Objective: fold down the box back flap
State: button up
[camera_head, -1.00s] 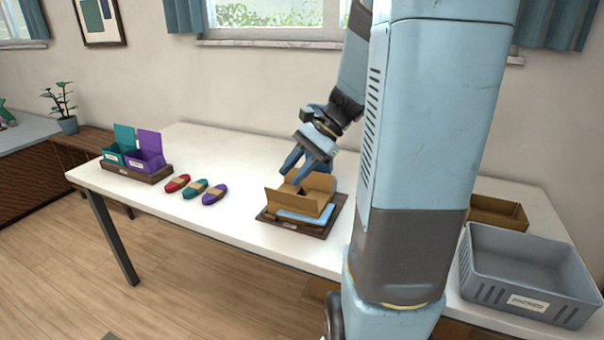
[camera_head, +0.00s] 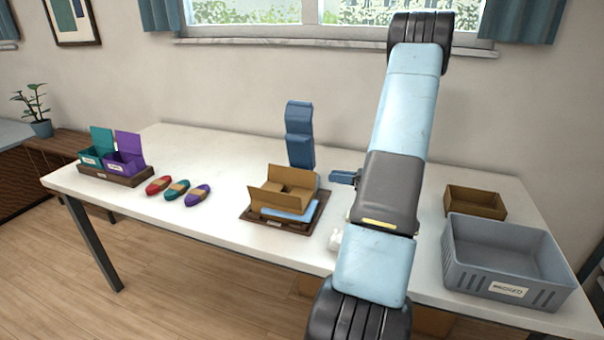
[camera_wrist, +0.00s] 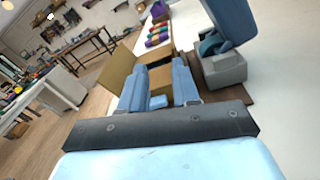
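The brown cardboard box (camera_head: 263,196) sits on a dark wooden board (camera_head: 249,219) near the middle of the table. My gripper (camera_head: 344,178) is to the right of the box, partly hidden by my arm in the head view. In the wrist view its two blue fingers (camera_wrist: 158,86) are spread, with no object visibly held between them.
A blue upright device (camera_head: 300,135) stands just behind the box, and its grey base shows in the wrist view (camera_wrist: 224,70). Three yarn bundles (camera_head: 178,190) lie to the left. A grey crate (camera_head: 505,283) and a brown tray (camera_head: 475,203) stand right.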

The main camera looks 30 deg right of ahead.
aim_at(304, 172)
jog(key=shift+m+t+h, duration=0.3)
jog(key=shift+m+t, duration=0.2)
jog(key=shift+m, duration=0.1)
jog(key=x, duration=0.4)
jog(key=f+x, duration=0.1)
jog(key=x, duration=0.3)
jog(key=d+x, duration=0.1)
jog(key=x, duration=0.3)
jog(key=shift+w+a+f, duration=0.2)
jog(key=shift+w, duration=0.3)
jog(key=shift+c, duration=0.4)
grip_shut()
